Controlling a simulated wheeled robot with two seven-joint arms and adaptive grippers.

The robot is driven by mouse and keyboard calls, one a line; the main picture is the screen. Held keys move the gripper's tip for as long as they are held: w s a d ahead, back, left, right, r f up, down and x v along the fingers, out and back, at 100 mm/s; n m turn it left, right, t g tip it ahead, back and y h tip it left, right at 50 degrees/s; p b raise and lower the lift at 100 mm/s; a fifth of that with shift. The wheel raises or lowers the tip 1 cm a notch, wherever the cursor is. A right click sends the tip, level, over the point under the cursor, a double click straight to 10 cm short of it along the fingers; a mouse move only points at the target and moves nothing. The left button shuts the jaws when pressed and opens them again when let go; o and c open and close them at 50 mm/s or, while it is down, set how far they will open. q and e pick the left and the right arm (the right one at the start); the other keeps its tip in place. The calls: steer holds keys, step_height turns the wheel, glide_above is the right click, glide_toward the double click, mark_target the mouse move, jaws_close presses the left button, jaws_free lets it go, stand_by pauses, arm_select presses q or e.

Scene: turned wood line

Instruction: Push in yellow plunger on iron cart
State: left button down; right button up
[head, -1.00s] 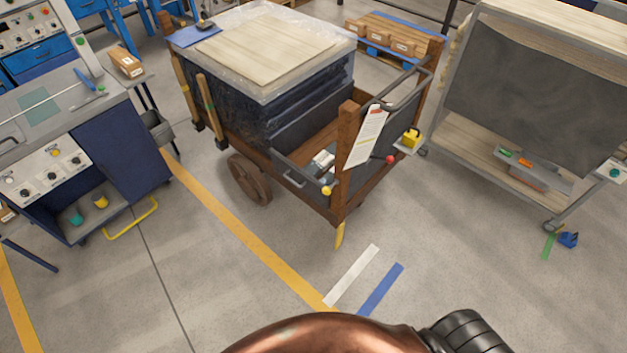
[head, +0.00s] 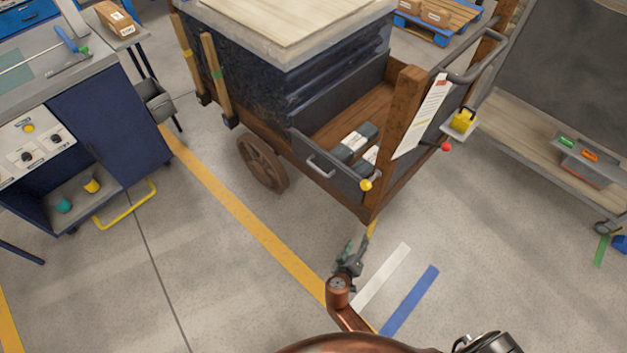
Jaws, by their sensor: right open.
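The iron cart (head: 397,130) is a brown frame on wheels with a dark stack on it. A round yellow plunger knob (head: 366,184) sticks out at the near lower corner of its frame, beside a grey drawer front with a handle (head: 321,167). My right gripper (head: 352,249) is open and empty, below and slightly left of the yellow knob in the picture and apart from it. My copper-coloured arm comes up from the bottom edge. My left gripper is not in view.
A red knob (head: 445,147) and a yellow block (head: 463,119) on a small plate are on the cart's right side. A paper sheet (head: 421,117) hangs on the post. Open floor lies in front.

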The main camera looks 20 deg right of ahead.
steer(key=w+r+m+t+h+b, duration=0.35)
steer(key=w+r+h, duration=0.2)
steer(key=r, duration=0.65)
steer(key=m+h+b, duration=0.5)
steer(key=m, duration=0.1)
glide_toward(363, 187)
steer(key=x, duration=0.3)
steer(key=shift+g, duration=0.45)
steer(key=x, duration=0.7)
steer(key=shift+a+r, duration=0.1)
steer(key=shift+r, duration=0.05)
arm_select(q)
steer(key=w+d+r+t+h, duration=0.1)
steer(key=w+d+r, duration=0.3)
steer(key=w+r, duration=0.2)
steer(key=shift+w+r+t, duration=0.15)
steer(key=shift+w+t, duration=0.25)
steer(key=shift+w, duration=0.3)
arm_select(e)
steer(key=shift+w+d+r, duration=0.25)
steer(key=shift+d, duration=0.2)
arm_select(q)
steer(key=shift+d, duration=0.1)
arm_select(e)
steer(key=shift+c, duration=0.7)
jaws_close()
arm_select(q)
steer(key=shift+b, duration=0.3)
